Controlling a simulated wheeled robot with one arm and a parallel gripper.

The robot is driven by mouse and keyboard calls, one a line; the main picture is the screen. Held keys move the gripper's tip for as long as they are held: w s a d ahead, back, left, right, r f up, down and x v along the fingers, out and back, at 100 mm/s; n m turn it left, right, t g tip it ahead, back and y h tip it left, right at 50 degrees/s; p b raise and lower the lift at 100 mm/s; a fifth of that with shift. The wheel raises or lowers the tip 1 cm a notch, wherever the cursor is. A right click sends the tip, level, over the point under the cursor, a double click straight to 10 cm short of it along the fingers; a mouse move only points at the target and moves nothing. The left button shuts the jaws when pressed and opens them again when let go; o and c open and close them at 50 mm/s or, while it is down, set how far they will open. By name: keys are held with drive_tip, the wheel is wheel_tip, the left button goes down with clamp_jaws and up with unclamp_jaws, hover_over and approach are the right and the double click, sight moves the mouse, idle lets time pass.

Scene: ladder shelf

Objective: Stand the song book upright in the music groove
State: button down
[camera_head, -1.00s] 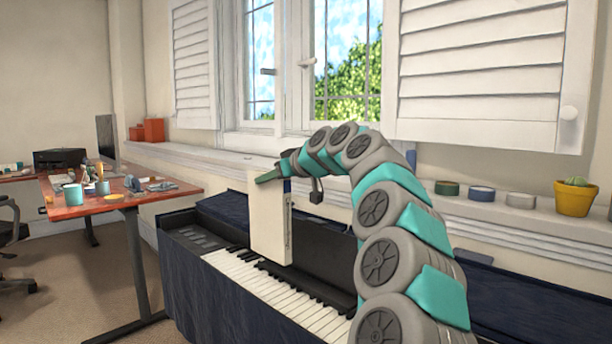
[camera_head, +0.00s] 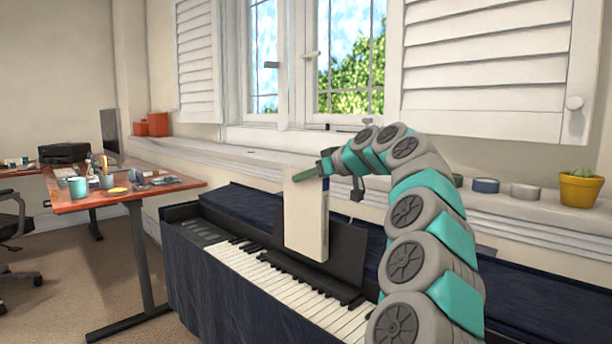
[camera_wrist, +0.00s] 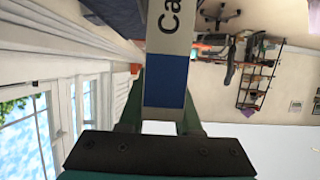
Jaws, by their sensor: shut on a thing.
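The song book (camera_head: 304,220) is a cream-white block with a narrow spine, hanging upright from my gripper (camera_head: 310,173). My gripper is shut on its top edge. In the wrist view, the book's spine (camera_wrist: 169,40) shows white with dark letters and a blue band between my green fingers. The dark music stand (camera_head: 345,250) rises behind the keyboard keys, with a ledge (camera_head: 312,282) along its foot. The book appears in front of the stand's left part and hides some of it. The groove itself is too small to make out, and I cannot tell the gap below the book.
The piano keys (camera_head: 270,285) run in front of the stand. The window sill behind holds tape rolls (camera_head: 486,185) and a cactus pot (camera_head: 580,190). A cluttered desk (camera_head: 140,196) stands at left. My arm covers the keyboard's right side.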

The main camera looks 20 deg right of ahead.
sight(306, 197)
drive_tip(key=shift+f+b, duration=1.65)
drive_tip(key=shift+f, duration=1.1)
drive_tip(key=c, duration=0.5)
unclamp_jaws()
